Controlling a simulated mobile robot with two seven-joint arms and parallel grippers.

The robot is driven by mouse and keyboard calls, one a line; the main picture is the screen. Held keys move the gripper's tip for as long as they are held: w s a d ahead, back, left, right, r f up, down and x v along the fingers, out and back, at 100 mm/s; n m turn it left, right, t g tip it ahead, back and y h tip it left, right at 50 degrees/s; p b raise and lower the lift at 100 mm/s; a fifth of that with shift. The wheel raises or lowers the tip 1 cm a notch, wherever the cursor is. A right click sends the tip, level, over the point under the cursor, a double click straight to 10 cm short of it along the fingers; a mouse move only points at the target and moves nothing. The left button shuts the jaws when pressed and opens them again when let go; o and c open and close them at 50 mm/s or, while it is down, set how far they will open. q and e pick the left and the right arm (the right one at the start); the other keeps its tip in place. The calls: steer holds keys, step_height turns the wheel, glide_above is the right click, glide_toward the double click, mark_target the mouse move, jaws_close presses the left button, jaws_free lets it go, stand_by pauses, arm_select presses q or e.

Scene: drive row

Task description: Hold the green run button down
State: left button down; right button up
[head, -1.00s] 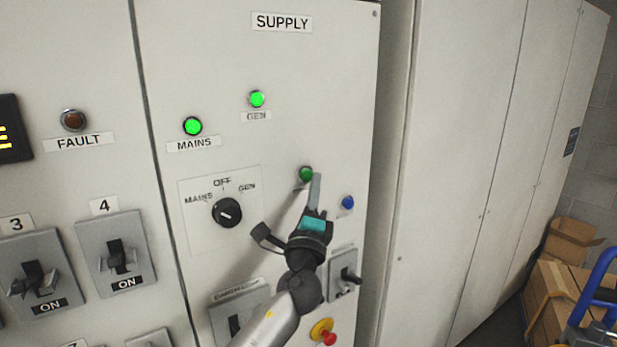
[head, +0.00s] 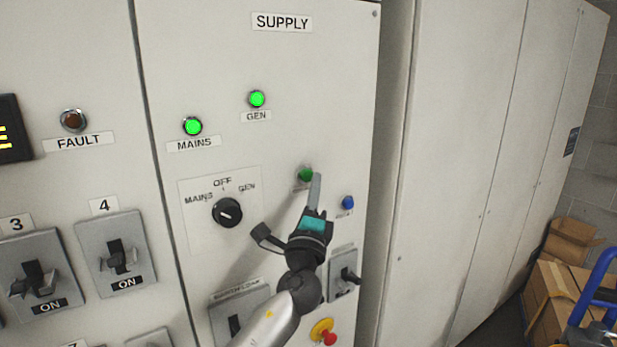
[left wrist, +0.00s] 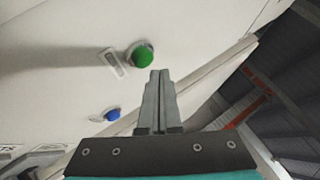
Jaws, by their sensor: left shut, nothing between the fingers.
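The green run button (head: 305,174) is on the SUPPLY panel (head: 330,90), above and left of a blue button (head: 347,202). My left gripper (head: 316,176) is shut and empty, its fingertips beside the green button's right edge in the head view. In the left wrist view the green button (left wrist: 139,56) is just beyond and left of the shut fingertips (left wrist: 160,72). I cannot tell whether they touch it. The label under the button is partly hidden by the fingers. My right gripper is not in view.
A rotary selector (head: 227,212) is left of my arm. A grey switch (head: 345,272) and a red stop button on yellow (head: 324,332) are close to my wrist. GEN (head: 257,99) and MAINS (head: 193,126) lamps are lit green. Boxes (head: 560,290) stand at the right.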

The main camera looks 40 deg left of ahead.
arm_select(q)
steer(key=shift+a, duration=0.1)
steer(key=shift+w+a, duration=0.15)
steer(key=shift+a, duration=0.15)
steer(key=shift+w+a+b, duration=0.2)
steer(key=shift+a+b, duration=0.2)
steer(key=shift+a, duration=0.1)
stand_by(0.7)
steer(key=shift+d, duration=0.1)
stand_by(0.4)
steer(key=shift+s+d, duration=0.4)
steer(key=shift+d, duration=0.35)
steer(key=shift+d, duration=0.1)
steer(key=d, duration=0.1)
steer(key=s+d, duration=0.1)
steer(key=d, duration=0.1)
steer(key=s+d, duration=0.1)
steer(key=shift+d+p, duration=0.25)
steer(key=shift+p, duration=0.05)
